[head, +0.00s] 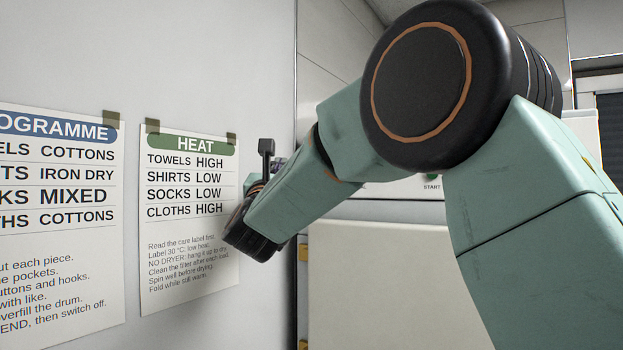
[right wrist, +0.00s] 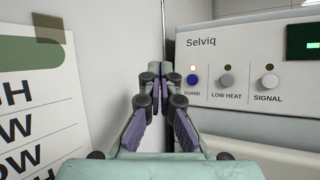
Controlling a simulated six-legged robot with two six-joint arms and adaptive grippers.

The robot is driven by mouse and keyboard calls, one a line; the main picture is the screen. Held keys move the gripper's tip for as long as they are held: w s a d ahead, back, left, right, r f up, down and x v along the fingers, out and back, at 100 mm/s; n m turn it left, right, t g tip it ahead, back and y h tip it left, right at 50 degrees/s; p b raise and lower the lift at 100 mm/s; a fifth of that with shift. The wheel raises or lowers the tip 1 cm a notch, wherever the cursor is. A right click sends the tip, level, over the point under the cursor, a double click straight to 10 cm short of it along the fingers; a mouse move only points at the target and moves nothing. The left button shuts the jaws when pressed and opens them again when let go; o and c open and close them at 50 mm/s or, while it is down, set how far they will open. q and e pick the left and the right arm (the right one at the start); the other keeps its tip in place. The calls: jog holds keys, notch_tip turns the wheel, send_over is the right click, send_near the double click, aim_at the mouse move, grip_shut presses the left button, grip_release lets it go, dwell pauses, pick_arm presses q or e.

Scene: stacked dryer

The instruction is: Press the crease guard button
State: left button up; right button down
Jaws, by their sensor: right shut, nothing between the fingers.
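The guard button (right wrist: 193,79) is a round blue button on the dryer's white control panel in the right wrist view, above the label GUARD. My right gripper (right wrist: 160,74) is shut and empty, with its purple-padded fingers pointing forward. Its fingertips appear just left of the button, near the panel's left edge; I cannot tell how far in front they are, and no contact is visible. In the head view my right arm hides most of the gripper and the button. My left gripper is not in view.
A wall with a HEAT notice (head: 190,215) and a programme notice (head: 60,240) stands close on the left.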

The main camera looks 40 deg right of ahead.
jog(key=w+d+f+p, duration=0.1)
jog(key=w+d, duration=0.2)
jog(key=d, duration=0.4)
jog(key=shift+w+d+f+p, duration=0.2)
jog(key=shift+d+p, duration=0.05)
jog(key=shift+p, duration=0.05)
dwell(0.6)
jog(key=shift+d, duration=0.1)
jog(key=shift+s+d, duration=0.2)
jog(key=shift+s, duration=0.05)
jog(key=shift+a, duration=0.1)
